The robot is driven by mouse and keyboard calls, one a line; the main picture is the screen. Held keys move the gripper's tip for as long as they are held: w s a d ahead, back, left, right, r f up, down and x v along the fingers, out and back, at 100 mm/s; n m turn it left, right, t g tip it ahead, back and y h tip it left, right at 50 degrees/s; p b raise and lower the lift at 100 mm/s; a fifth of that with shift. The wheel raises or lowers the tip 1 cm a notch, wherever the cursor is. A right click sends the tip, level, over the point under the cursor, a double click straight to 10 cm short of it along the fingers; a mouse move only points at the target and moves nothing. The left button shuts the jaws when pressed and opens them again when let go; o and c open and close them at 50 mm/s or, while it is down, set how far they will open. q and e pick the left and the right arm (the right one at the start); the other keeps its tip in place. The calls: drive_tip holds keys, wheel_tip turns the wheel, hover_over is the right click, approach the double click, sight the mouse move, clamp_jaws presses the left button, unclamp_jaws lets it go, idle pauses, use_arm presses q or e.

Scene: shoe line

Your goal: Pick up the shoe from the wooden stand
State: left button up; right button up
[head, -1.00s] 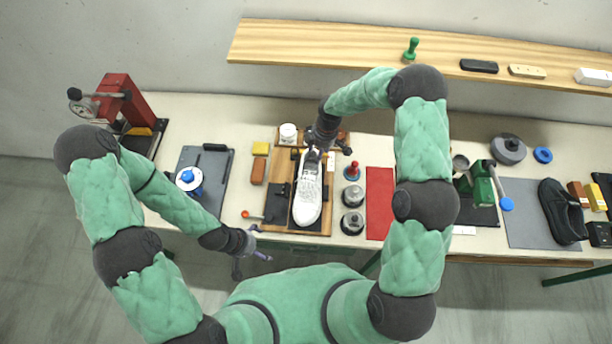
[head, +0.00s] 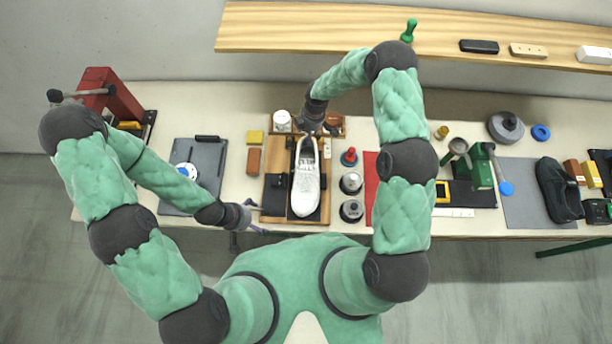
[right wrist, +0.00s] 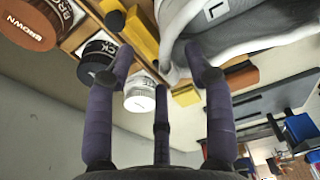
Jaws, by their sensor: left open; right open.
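A white shoe (head: 306,184) lies on the wooden stand (head: 270,206), its opening towards the back and its toe towards me. It also shows in the right wrist view (right wrist: 240,28), with a letter L inside, at the top right. My right gripper (head: 314,128) is at the back of the stand, just behind the shoe's heel. In the right wrist view its fingers (right wrist: 162,66) are spread with nothing between them. The arm partly hides it in the head view. My left gripper (head: 252,216) is open and empty at the table's front edge, left of the stand.
Jars marked brown (right wrist: 30,22) and black (right wrist: 98,58) are close to my right fingers. Grey-topped jars (head: 351,182) and a red-topped item (head: 349,156) stand right of the stand. A brown block (head: 254,160) lies left. The shelf (head: 330,28) is behind.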

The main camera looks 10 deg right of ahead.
drive_tip(key=shift+s+a+f+p, duration=0.15)
drive_tip(key=shift+f+p, duration=0.2)
drive_tip(key=shift+f, duration=0.8)
drive_tip(key=shift+s+a+f+p, duration=0.1)
drive_tip(key=shift+f+p, duration=0.25)
drive_tip(key=shift+f, duration=0.75)
clamp_jaws()
